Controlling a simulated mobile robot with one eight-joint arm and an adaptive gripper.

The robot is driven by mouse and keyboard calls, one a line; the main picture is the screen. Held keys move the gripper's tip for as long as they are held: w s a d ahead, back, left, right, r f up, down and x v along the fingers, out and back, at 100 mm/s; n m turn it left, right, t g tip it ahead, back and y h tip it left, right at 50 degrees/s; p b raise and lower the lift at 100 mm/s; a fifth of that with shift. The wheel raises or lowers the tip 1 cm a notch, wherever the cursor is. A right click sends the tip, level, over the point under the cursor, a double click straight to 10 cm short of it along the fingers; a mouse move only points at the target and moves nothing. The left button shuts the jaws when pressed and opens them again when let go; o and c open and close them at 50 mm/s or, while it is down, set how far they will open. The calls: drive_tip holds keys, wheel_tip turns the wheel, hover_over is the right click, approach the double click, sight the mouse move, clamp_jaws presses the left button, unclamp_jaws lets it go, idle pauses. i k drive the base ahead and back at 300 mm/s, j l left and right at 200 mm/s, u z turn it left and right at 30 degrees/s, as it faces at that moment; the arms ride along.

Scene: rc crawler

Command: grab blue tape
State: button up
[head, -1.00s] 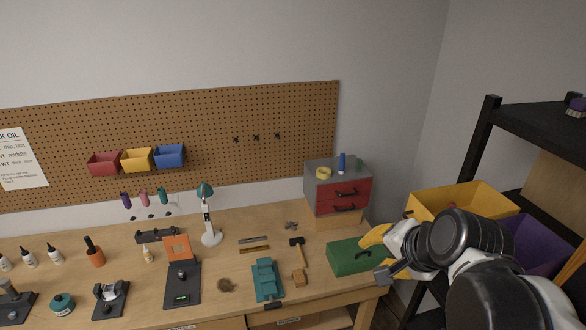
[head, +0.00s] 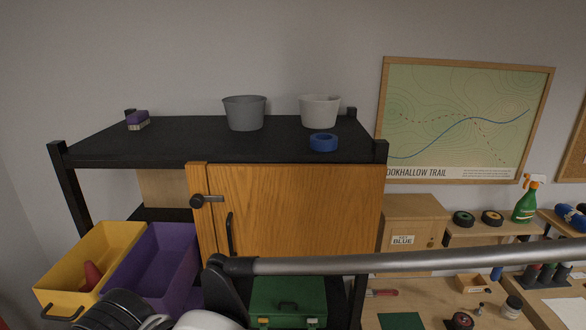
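A blue tape roll (head: 323,142) lies flat on the top board of a black shelf unit (head: 200,143), near its front right corner. Nothing covers it in the head view. Black and white parts of my arm show at the bottom left, below the shelf top and well away from the tape. My gripper's fingers are not visible in this view, so I see nothing held.
A grey bucket (head: 245,113) and a white bucket (head: 320,111) stand behind the tape. Yellow (head: 98,254) and purple (head: 158,262) bins sit below. A long grey bar (head: 430,262) crosses the lower right foreground.

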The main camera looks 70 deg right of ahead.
sight(322, 142)
drive_tip(key=z, duration=0.5)
drive_tip(key=l+z, duration=0.15)
drive_tip(key=z, duration=0.85)
drive_tip(key=l+z, duration=0.1)
drive_tip(key=z, duration=0.9)
drive_tip(key=i, duration=0.05)
